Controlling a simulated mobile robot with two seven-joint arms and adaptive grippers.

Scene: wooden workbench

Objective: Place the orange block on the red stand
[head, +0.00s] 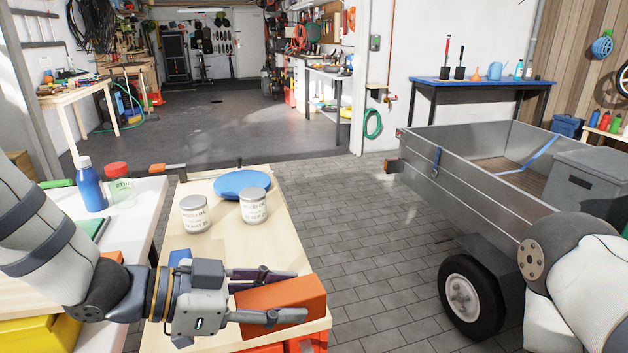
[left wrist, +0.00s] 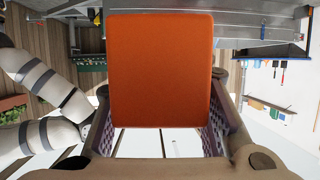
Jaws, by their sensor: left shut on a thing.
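The orange block (head: 285,300) is at the front right end of the wooden bench in the head view. My left gripper (head: 285,296) is shut on it, with one finger along its far side and one along its near side. In the left wrist view the block (left wrist: 160,70) fills the middle between the fingers. Below the block in the head view, red-orange parts (head: 306,343) show at the bottom edge; they may be the red stand, mostly hidden or cut off. Whether the block touches them I cannot tell. My right gripper is out of view; only its arm shows.
Two labelled cans (head: 195,214) (head: 254,206) and a blue disc (head: 242,184) stand farther back on the bench (head: 285,243). A blue bottle (head: 91,184) and a red-lidded jar (head: 119,185) are on the white table to the left. A metal trailer (head: 480,180) stands right.

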